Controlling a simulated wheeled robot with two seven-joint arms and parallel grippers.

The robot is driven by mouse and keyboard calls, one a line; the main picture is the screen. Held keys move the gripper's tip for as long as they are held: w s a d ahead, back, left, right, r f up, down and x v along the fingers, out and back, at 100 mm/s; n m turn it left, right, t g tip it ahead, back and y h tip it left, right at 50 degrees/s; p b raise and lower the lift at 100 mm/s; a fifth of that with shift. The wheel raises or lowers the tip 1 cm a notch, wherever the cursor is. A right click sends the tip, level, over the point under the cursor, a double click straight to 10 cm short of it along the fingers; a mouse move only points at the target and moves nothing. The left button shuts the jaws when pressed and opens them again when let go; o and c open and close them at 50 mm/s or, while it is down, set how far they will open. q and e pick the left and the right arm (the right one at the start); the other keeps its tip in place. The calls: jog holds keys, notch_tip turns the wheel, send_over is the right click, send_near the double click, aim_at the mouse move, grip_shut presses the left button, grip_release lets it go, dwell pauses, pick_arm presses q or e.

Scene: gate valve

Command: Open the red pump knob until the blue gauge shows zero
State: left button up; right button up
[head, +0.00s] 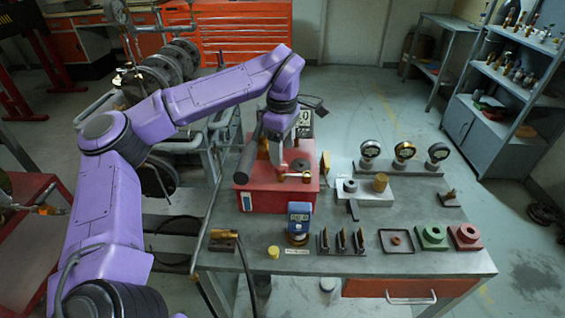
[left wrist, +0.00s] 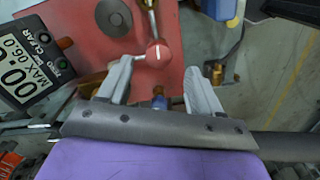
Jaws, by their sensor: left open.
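The red pump box (head: 248,196) stands on the grey workbench. The red knob (left wrist: 158,50) with a white mark shows in the left wrist view, on a metal stem by the box top's edge. My right gripper is out of view.
A black-framed readout (left wrist: 26,65) stands beside the box. Three round dial gauges (head: 404,150) stand on a rack at the right. A yellow cap (head: 273,252), black upright holders (head: 341,241) and green (head: 431,236) and red (head: 465,237) blocks line the front.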

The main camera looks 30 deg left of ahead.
aim_at(283, 165)
pick_arm(q)
notch_tip(283, 165, down, 5)
jog(key=shift+w+r, duration=0.1)
jog(key=c, duration=1.1)
jog(key=shift+o, duration=0.2)
jog(key=shift+r+n, duration=0.1)
jog(key=shift+n, duration=0.6)
jog(key=n, duration=0.3)
jog(key=o, duration=1.1)
jog(key=shift+c, duration=0.2)
notch_tip(283, 165, up, 10)
jog(key=shift+r, duration=0.2)
